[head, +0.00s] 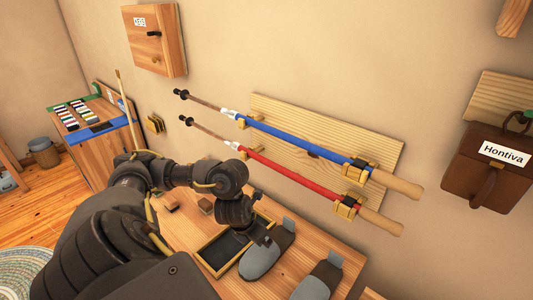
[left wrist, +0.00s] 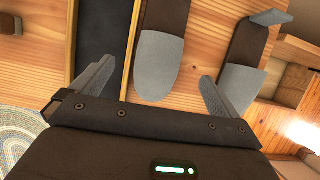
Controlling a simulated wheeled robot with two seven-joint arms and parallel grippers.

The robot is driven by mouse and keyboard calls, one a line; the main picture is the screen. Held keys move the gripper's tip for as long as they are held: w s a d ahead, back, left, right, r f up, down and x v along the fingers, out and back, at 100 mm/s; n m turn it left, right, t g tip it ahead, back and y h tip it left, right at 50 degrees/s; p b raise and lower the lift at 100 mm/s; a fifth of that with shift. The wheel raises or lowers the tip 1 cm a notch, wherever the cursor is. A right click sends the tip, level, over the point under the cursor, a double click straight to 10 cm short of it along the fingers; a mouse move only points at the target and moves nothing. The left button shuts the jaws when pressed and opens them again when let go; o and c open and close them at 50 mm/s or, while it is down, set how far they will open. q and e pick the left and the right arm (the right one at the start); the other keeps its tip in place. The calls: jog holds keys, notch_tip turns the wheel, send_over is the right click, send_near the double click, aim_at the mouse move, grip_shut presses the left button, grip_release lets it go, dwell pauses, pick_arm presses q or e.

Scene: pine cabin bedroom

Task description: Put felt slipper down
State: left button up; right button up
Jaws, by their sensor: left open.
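A felt slipper with a grey toe and brown upper (head: 262,260) lies on the wooden bench top (head: 262,292), right beside a dark shallow tray. A matching slipper (head: 318,283) lies to its right. In the left wrist view the first slipper's grey toe (left wrist: 158,66) shows between my spread fingers, with a gap on both sides. The second slipper (left wrist: 243,78) is beyond the right finger. My left gripper (left wrist: 157,74) is open and empty above the toe. In the head view its wrist partly hides the tray and the slipper's far end. My right gripper is not in view.
The wood-rimmed tray (head: 214,274) borders the slippers on the left; small wooden blocks (head: 206,205) lie behind it. Blue (head: 300,142) and red (head: 300,176) poles hang on a wall board above. A brown bag (head: 488,165) labelled Hontiva hangs right.

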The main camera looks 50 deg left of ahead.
pick_arm(q)
jog(key=b, duration=0.1)
send_over(261, 249)
notch_tip(261, 249, down, 4)
jog(key=shift+f, duration=0.1)
jog(key=shift+w+f, duration=0.1)
jog(key=shift+f, duration=0.15)
jog(key=shift+b+x, duration=0.35)
jog(key=shift+x, duration=2.25)
jog(key=shift+w+r, duration=0.1)
jog(key=shift+w, duration=0.1)
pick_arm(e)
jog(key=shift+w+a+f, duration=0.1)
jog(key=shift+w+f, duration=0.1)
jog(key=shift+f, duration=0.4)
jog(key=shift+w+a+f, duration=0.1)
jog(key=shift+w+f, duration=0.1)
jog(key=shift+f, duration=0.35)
pick_arm(q)
jog(key=c, duration=1.1)
jog(key=shift+c, duration=0.2)
jog(key=shift+r, duration=0.15)
